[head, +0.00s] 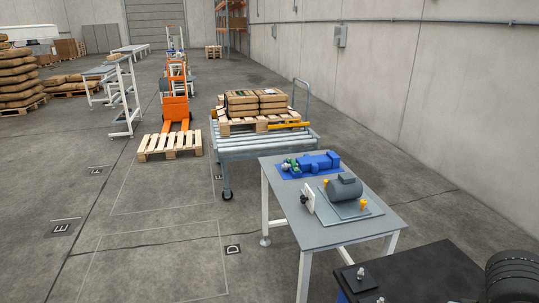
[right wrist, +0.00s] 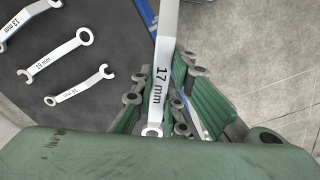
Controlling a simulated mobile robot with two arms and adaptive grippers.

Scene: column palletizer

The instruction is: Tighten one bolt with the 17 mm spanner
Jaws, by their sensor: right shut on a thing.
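The 17 mm spanner (right wrist: 162,82) fills the middle of the right wrist view, with its label facing the camera and a ring end low in the picture. My right gripper (right wrist: 178,104), with green ribbed fingers, is shut on it; its upper end runs out of the picture. A second metal piece (head: 380,299) shows at the bottom edge. My left gripper is not in view.
Other spanners lie on a dark surface in the right wrist view, among them one marked 19 mm (right wrist: 55,57) and one marked 13 mm (right wrist: 22,20). A grey table (head: 290,208) with a motor (head: 344,188) stands beyond the bench. Open floor lies left.

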